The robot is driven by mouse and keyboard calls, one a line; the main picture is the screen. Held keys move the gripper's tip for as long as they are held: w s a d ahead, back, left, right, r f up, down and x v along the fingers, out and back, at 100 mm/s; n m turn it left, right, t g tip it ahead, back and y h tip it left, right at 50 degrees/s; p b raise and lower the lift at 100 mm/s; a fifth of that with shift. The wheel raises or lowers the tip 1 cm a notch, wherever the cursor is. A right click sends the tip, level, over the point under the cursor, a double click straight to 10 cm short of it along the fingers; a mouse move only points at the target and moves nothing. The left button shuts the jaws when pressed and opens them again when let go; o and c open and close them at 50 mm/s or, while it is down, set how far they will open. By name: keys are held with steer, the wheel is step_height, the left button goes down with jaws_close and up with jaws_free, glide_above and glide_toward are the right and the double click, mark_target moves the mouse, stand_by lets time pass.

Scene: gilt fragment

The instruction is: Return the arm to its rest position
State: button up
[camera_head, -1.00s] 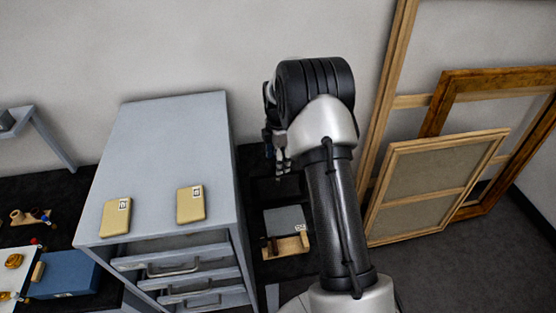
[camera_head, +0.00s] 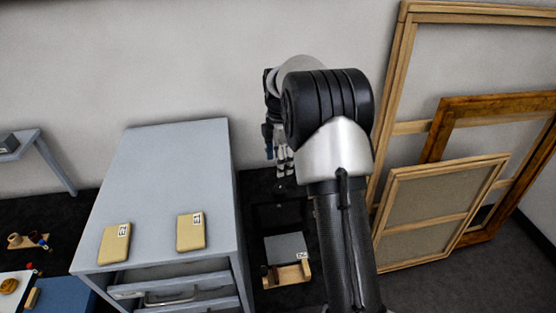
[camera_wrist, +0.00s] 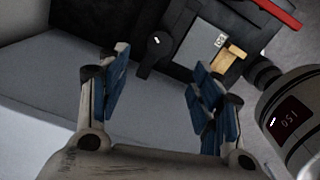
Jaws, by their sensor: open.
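My gripper (camera_wrist: 158,95) is open in the wrist view, its two blue-padded fingers apart with nothing between them. In the head view my gripper (camera_head: 283,160) shows partly behind my arm's dark elbow joint, to the right of the grey drawer cabinet (camera_head: 165,170). My arm is raised and bent in front of the wall. The wrist view also shows the pale grey cabinet surface (camera_wrist: 50,80) beyond the left finger.
Two yellow boxes, one labelled E2 (camera_head: 114,243) and one labelled E1 (camera_head: 191,232), lie on the cabinet top. A grey-lidded box (camera_head: 285,248) with a wooden block (camera_head: 288,275) sits right of the cabinet. Wooden frames (camera_head: 440,210) lean on the wall at right.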

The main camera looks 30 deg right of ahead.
steer(key=s+a+r+m+t+b, duration=0.1)
steer(key=s+a+r+m+b, duration=0.25)
steer(key=s+a+r, duration=0.35)
steer(key=s+a+r+m+t+b, duration=0.1)
steer(key=s+a+r+m+b, duration=0.1)
steer(key=s+a+r+m, duration=0.45)
steer(key=s+a+f+m+t+b, duration=0.1)
steer(key=s+f+m, duration=0.2)
steer(key=s, duration=0.7)
steer(key=s+a+f+m+t+b, duration=0.1)
steer(key=s+f+m, duration=0.3)
steer(key=s, duration=0.6)
steer(key=shift+s+a+f+t+b, duration=0.35)
steer(key=shift+a+f+b, duration=0.1)
steer(key=shift+f+b, duration=0.25)
